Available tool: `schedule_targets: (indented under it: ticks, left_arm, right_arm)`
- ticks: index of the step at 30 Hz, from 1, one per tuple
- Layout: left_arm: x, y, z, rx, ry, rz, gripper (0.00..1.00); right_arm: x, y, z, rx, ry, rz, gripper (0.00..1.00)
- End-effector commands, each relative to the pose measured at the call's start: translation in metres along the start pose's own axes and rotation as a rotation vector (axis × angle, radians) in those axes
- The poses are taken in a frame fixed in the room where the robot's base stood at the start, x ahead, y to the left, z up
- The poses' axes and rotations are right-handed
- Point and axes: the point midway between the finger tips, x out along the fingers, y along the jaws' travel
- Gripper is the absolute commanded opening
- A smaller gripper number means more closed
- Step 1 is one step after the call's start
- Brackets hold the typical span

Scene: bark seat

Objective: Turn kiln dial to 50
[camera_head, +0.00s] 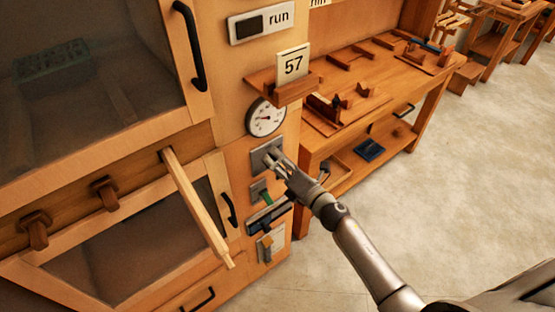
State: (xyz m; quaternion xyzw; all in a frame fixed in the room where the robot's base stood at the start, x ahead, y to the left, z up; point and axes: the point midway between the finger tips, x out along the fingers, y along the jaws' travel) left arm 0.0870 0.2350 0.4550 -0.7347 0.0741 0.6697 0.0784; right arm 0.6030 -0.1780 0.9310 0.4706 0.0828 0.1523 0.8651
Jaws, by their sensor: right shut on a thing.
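The kiln (230,110) is a wooden cabinet filling the left and middle of the view. On its front panel is a round white gauge (266,118) with a needle; its numbers are too small to read. Just below it is a grey square plate (258,158). My right gripper (273,159) comes in from the lower right and its fingers are closed at this plate, around what appears to be the kiln dial. The fingers hide the dial, so its setting cannot be read. A card reading "57" (293,64) stands on a small wooden ledge above the gauge. My left gripper is not in view.
A "run" sign (265,22) is above the card. Below the plate are a green-handled control (262,193) and other levers. A long wooden bar (197,208) juts out from the kiln front at left. A workbench (365,75) stands to the right; the floor there is clear.

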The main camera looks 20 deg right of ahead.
Motion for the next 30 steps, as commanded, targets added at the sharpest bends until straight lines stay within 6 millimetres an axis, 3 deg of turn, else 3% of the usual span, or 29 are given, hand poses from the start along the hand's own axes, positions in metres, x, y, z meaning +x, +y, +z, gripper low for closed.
schedule_targets:
  ticks: [30]
  left_arm:
    - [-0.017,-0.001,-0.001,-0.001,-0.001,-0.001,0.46]
  right_arm:
    - [0.0,-0.01,-0.004,0.916,-0.001,-0.004,0.14]
